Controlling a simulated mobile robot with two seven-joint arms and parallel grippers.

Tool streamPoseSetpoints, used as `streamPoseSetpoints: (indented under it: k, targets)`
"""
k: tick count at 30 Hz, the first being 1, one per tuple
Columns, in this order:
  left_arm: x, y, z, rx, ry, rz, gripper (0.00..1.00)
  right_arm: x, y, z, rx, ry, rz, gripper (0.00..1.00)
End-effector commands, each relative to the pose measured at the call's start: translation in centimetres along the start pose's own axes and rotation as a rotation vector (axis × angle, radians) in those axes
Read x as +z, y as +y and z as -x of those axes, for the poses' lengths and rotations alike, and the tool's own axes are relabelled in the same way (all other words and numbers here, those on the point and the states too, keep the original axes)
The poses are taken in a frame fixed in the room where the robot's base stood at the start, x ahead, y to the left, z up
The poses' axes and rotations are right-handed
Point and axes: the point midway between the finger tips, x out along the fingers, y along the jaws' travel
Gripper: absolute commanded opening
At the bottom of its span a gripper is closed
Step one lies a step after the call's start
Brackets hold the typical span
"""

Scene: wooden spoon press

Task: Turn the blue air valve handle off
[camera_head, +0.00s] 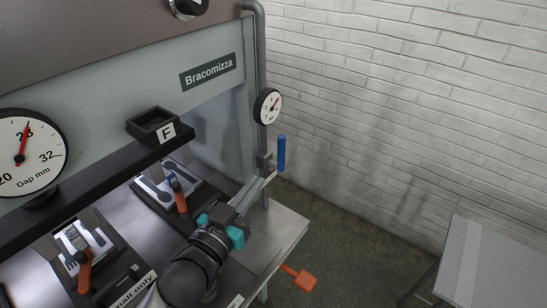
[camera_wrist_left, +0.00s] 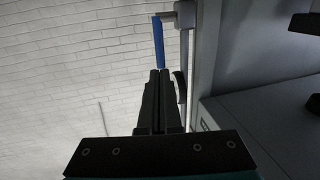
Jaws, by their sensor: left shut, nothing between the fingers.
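The blue air valve handle (camera_head: 281,153) hangs upright on the grey pipe at the right side of the press. It also shows in the left wrist view (camera_wrist_left: 158,42), just ahead of the fingertips. My left gripper (camera_head: 262,184) reaches up from the bottom in the head view, just below and left of the handle. In the left wrist view its two dark fingers (camera_wrist_left: 158,73) are together with nothing between them. The tips are close to the handle's near end; I cannot tell whether they touch it. My right gripper is not in view.
A small pressure gauge (camera_head: 268,106) sits on the pipe above the handle. The press body (camera_head: 215,95) stands left, with a large gap gauge (camera_head: 28,152). An orange pedal or lever (camera_head: 304,280) sticks out below the table. A grey table (camera_head: 480,262) stands right; floor lies between.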

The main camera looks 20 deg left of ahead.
Motion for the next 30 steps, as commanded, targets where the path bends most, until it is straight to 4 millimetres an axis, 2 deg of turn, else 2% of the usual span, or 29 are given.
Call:
streamPoseSetpoints:
  k: [12,18,24,30]
  targets:
    - [-0.1,0.0,-6.0,0.0,0.003,-0.002,0.0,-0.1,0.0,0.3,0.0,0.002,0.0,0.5]
    - [0.0,0.0,-8.3,0.0,0.0,-0.001,0.0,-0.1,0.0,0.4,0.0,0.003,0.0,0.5]
    - [0.0,0.0,-9.3,-0.001,0.0,0.0,0.0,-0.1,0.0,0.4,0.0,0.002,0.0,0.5]
    - [0.0,0.0,-9.4,0.0,0.0,0.0,0.0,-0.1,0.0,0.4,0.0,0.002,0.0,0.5]
